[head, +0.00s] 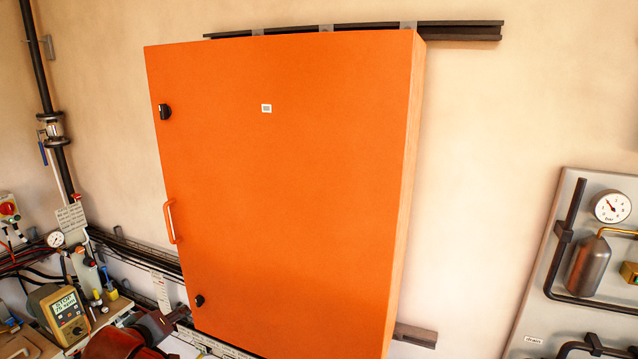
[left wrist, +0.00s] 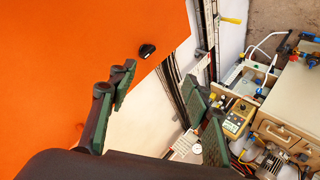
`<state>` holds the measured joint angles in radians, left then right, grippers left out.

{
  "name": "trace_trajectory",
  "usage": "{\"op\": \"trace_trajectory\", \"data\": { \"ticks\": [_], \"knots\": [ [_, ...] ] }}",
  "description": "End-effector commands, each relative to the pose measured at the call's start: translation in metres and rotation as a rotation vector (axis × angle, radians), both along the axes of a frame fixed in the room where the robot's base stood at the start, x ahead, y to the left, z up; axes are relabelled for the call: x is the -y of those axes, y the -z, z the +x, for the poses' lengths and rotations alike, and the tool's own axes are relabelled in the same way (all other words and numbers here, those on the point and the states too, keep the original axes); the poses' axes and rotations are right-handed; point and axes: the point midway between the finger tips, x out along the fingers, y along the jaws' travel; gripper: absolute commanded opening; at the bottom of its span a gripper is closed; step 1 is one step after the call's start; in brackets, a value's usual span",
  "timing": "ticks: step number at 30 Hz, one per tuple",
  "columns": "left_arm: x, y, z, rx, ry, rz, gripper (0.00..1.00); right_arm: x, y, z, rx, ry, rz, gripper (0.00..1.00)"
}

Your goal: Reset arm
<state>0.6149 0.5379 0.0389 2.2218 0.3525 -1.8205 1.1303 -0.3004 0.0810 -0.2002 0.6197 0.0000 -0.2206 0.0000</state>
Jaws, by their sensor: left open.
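My left gripper (left wrist: 158,76) shows in the left wrist view with its two green-padded fingers spread wide and nothing between them. The orange cabinet (head: 290,200) fills the middle of the head view, and its door looks shut. The door has an orange handle (head: 169,222) on its left side, an upper black knob (head: 165,112) and a lower black knob (head: 199,300). In the left wrist view the orange panel (left wrist: 60,50) and one black knob (left wrist: 147,51) lie beyond the fingers; I see no contact. My right gripper is not in view.
A yellow meter (head: 65,315) and cables crowd the lower left. A grey panel with a gauge (head: 611,207) and a metal cylinder (head: 588,266) stands at right. A dark rail (head: 465,30) runs above the cabinet. The wall between cabinet and panel is bare.

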Motion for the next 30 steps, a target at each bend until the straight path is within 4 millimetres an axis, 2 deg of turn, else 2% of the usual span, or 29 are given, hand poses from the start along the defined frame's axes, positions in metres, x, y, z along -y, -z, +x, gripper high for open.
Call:
{"op": "trace_trajectory", "data": {
  "ticks": [1,6,9,11,15,18,21,30],
  "knots": [
    [0.000,0.041,-0.010,-0.051,0.025,0.035,0.45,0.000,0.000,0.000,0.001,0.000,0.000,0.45],
    [0.000,0.157,-0.056,-0.195,0.135,0.167,0.45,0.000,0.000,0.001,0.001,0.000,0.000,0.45],
    [0.001,0.218,-0.095,-0.279,0.205,0.234,0.45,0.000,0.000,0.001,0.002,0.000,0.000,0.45],
    [0.001,0.252,-0.121,-0.327,0.247,0.269,0.45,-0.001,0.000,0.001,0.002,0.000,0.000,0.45],
    [0.004,0.319,-0.189,-0.434,0.348,0.343,0.45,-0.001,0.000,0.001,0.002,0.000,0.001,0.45],
    [0.005,0.353,-0.234,-0.497,0.413,0.386,0.45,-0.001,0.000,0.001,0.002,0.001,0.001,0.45],
    [0.007,0.374,-0.271,-0.544,0.465,0.416,0.45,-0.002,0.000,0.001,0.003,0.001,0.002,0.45],
    [0.012,0.410,-0.352,-0.645,0.570,0.468,0.45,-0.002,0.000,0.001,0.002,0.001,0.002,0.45]
  ]
}}
